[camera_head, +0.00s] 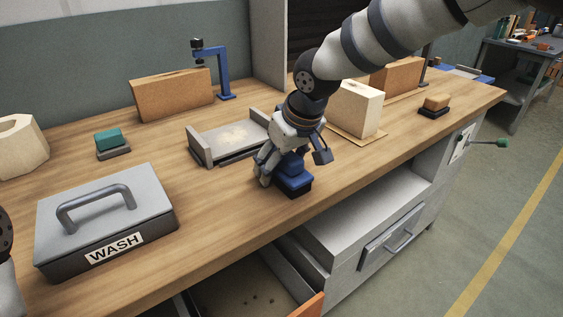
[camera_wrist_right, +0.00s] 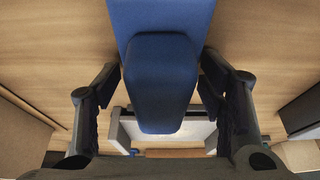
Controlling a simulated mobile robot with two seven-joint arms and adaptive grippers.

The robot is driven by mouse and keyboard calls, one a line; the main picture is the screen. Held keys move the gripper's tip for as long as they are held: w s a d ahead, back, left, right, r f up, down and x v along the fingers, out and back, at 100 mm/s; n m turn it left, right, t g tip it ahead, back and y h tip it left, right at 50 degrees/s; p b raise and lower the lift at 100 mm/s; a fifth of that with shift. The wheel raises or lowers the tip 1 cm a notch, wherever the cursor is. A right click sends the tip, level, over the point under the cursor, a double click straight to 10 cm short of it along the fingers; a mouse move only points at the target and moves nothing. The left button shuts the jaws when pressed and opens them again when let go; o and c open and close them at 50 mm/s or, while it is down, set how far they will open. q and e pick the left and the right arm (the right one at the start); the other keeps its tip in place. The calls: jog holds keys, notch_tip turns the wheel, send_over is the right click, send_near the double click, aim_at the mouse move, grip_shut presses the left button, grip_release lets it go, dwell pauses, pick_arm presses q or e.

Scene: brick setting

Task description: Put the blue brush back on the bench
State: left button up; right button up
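The blue brush (camera_head: 293,178), with a blue handle and a dark base, stands upright at the front edge of the bench (camera_head: 225,200). My right gripper (camera_head: 292,166) is low over it with a finger on each side. In the right wrist view the blue handle (camera_wrist_right: 161,85) lies between the spread fingers of the right gripper (camera_wrist_right: 161,72). The fingertips are close to its sides, but firm contact does not show. My left gripper is out of view.
A grey WASH box (camera_head: 150,200) with a handle stands at the left front. A grey tray (camera_head: 197,148) is just behind the brush. A green-topped brush (camera_head: 109,138), a tan brush (camera_head: 436,103) and a pale block (camera_head: 356,108) stand on the bench. An open drawer (camera_head: 245,290) is below.

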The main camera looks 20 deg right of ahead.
jog(key=shift+r, duration=0.2)
jog(key=p+v, duration=0.1)
jog(key=v, duration=1)
jog(key=shift+s+r, duration=0.25)
jog(key=shift+r, duration=0.15)
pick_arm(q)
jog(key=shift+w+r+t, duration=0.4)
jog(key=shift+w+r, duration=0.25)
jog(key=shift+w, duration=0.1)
